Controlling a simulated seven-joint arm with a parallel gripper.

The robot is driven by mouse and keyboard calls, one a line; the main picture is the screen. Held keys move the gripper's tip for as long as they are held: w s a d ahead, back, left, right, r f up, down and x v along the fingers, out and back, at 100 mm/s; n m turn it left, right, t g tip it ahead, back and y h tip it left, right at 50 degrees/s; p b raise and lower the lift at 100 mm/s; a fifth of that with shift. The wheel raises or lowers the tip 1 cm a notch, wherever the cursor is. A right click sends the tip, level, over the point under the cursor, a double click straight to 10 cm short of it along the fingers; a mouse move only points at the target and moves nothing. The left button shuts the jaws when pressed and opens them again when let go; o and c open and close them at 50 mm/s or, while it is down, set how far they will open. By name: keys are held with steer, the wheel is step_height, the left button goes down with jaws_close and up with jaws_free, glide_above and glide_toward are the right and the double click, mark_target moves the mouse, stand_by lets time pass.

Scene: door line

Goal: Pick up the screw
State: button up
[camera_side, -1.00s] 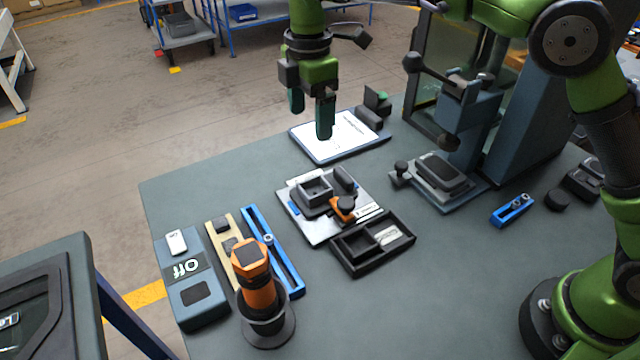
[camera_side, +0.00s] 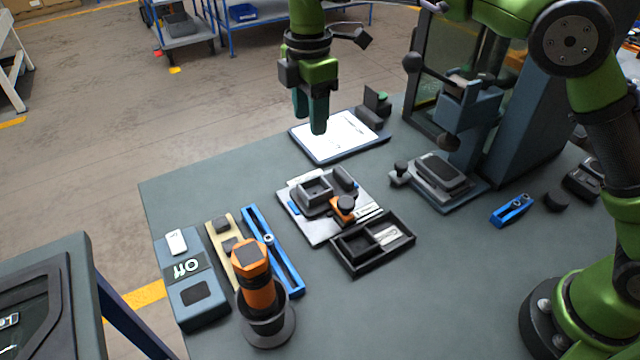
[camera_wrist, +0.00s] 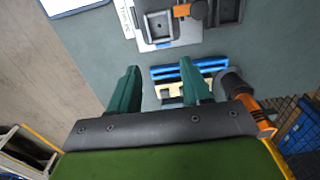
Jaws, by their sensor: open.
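I cannot clearly make out a screw. Small grey metal pieces show on the blue block (camera_side: 512,212) at the right and on the long blue rail (camera_side: 285,263) at the front left. Pale, thin pieces (camera_side: 387,236) lie in the black tray (camera_side: 345,262); they are too small to identify. My gripper (camera_side: 310,118) is high above the table's back edge, in front of the clipboard. It is open and empty. In the wrist view my gripper (camera_wrist: 158,70) has its two green fingers apart, with the blue rail partly hidden behind the right finger.
An orange and black driver (camera_side: 258,290) stands upright in a round base at the front left. Beside it are a tan strip (camera_side: 219,240) and a box marked Off (camera_side: 197,308). A fixture plate (camera_side: 322,232) lies mid-table. A press (camera_side: 470,120) stands at the back right.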

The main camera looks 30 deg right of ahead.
steer(key=s+a+f+n, duration=0.1)
steer(key=s+a+n, duration=0.15)
steer(key=a, duration=0.35)
steer(key=s+a+f+n, duration=0.1)
steer(key=s+a, duration=0.3)
steer(key=a, duration=0.3)
glide_above(268, 238)
steer(key=shift+m, duration=0.25)
step_height(268, 238, down, 10)
steer(key=shift+w+f, duration=0.1)
steer(key=shift+f, duration=2.9)
steer(key=shift+c, duration=0.4)
jaws_close()
